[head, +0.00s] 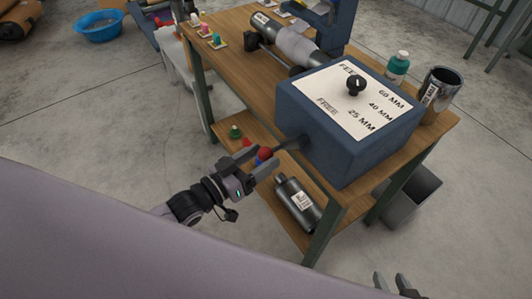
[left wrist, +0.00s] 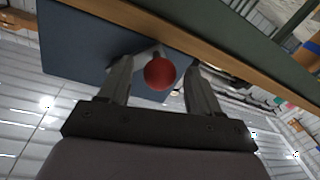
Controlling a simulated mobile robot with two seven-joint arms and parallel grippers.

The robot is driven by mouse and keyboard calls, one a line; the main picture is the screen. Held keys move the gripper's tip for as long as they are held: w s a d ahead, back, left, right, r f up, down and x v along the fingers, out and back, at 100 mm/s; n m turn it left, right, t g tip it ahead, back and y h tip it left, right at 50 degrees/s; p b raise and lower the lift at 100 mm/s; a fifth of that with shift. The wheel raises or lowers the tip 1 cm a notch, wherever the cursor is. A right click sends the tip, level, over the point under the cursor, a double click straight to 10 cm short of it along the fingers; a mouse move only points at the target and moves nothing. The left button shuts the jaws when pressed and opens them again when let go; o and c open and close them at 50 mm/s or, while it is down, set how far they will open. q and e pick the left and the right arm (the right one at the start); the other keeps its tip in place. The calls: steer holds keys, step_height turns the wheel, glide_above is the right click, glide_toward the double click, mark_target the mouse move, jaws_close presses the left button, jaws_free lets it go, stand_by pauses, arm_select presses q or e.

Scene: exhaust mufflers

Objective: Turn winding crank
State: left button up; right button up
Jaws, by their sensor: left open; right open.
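The winding crank shows as a red ball knob (head: 264,153) on a grey arm (head: 288,145) at the left side of a blue box (head: 345,150). My left gripper (head: 257,164) is open at the red knob. In the left wrist view the red knob (left wrist: 159,73) appears between the two spread fingers (left wrist: 160,85), with gaps on both sides. The box top has a white panel with a black selector knob (head: 354,85) and printed marks. My right gripper (head: 393,285) is open and empty at the bottom edge, far from the crank.
The box stands on a wooden bench (head: 232,60). A muffler (head: 290,42) lies behind it. A green bottle (head: 397,66) and a metal can (head: 437,88) stand at right. A second muffler (head: 299,203) lies on the lower shelf. A grey bin (head: 412,196) stands beside the bench.

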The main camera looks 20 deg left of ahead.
arm_select(q)
steer(key=shift+x, duration=1.05)
jaws_close()
steer(key=shift+w+a+r+m, duration=0.1)
steer(key=shift+a+m, duration=0.05)
steer(key=shift+m, duration=0.25)
